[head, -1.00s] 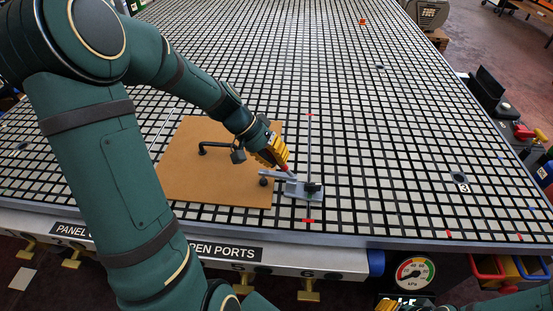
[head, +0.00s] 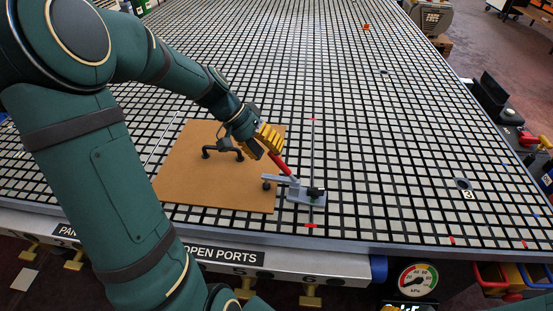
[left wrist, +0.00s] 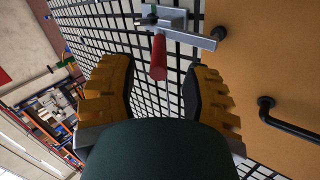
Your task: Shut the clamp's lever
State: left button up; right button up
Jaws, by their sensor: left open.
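The clamp (head: 307,193) is a grey metal body fixed at the right edge of a brown board (head: 190,185). Its grey bar reaches left over the board, with a dark tip near the board's surface. Its red lever (head: 281,164) slants up and left from the body. In the left wrist view the red lever (left wrist: 158,58) points down between my finger ends, clear of both. My left gripper (head: 264,146) is open and empty, just beyond the lever's upper end. Of my right gripper only a piece seems to show at the bottom edge; its fingers are not clear.
A black handle (head: 222,149) stands on the board, close to my left gripper. A thin grey rod line (head: 312,150) with red end marks runs beside the clamp. A pressure gauge (head: 418,280) hangs below the front edge.

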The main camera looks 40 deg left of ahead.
pick_arm(q)
jog(key=v, duration=0.6)
jog(key=shift+a+r, duration=0.25)
jog(key=shift+r, duration=0.05)
jog(key=shift+s, duration=0.1)
